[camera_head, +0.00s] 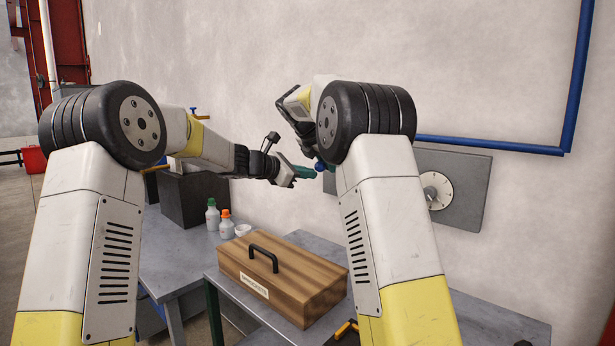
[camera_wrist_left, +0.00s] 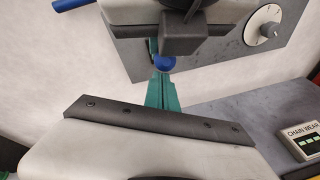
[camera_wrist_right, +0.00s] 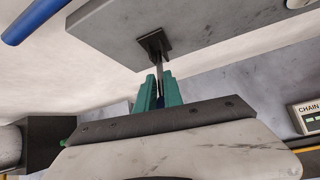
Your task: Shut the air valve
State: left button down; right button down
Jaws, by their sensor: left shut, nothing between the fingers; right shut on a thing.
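A grey panel (camera_head: 462,185) on the wall carries a dark square fitting (camera_wrist_right: 153,45), with a thin metal lever (camera_wrist_right: 159,75) coming out of it, which I take as the air valve's handle. My right gripper (camera_wrist_right: 160,82) is shut on this lever, and its green fingers hide part of it. A blue ball (camera_head: 320,166) shows near the grippers; it also shows in the left wrist view (camera_wrist_left: 165,63). My left gripper (camera_wrist_left: 163,76) is shut and empty, its fingertips close by the ball; contact cannot be told. My right arm hides part of the panel in the head view.
A white dial (camera_head: 436,190) is on the panel, and a blue pipe (camera_head: 485,145) runs along the wall. Below, a wooden box (camera_head: 285,285) with a handle stands on a grey table. Small bottles (camera_head: 226,225) and a dark box (camera_head: 190,200) stand to the left.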

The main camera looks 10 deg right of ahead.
jog(key=c, duration=1.2)
grip_release()
jog(key=shift+w+a+f, duration=0.15)
jog(key=shift+a+f, duration=0.2)
jog(key=shift+a, duration=0.4)
jog(key=shift+r, duration=0.1)
jog(key=shift+d, duration=0.25)
jog(key=v, duration=1.1)
jog(key=s+d+f+m+y, duration=0.1)
jog(key=s+f+m+y, duration=0.3)
jog(key=s, duration=0.6)
jog(key=s+d+f+m+y, duration=0.1)
jog(key=s+d+m, duration=0.1)
jog(key=s+m, duration=0.6)
pick_arm(q)
jog(key=shift+d+r, duration=0.25)
jog(key=shift+r, duration=0.4)
pick_arm(e)
jog(key=s+a+f+m+y, duration=0.1)
jog(key=s+f+m, duration=0.3)
jog(key=s, duration=0.2)
jog(key=s+a+f+m+y, duration=0.1)
jog(key=s+a+f+m, duration=0.1)
jog(key=s, duration=0.5)
jog(key=s+a+f+m+y, duration=0.1)
jog(key=s+f+m, duration=0.4)
jog(key=s+f, duration=0.1)
jog(key=shift+s+a+m, duration=0.25)
jog(key=shift+s+m, duration=0.05)
jog(key=shift+s, duration=0.4)
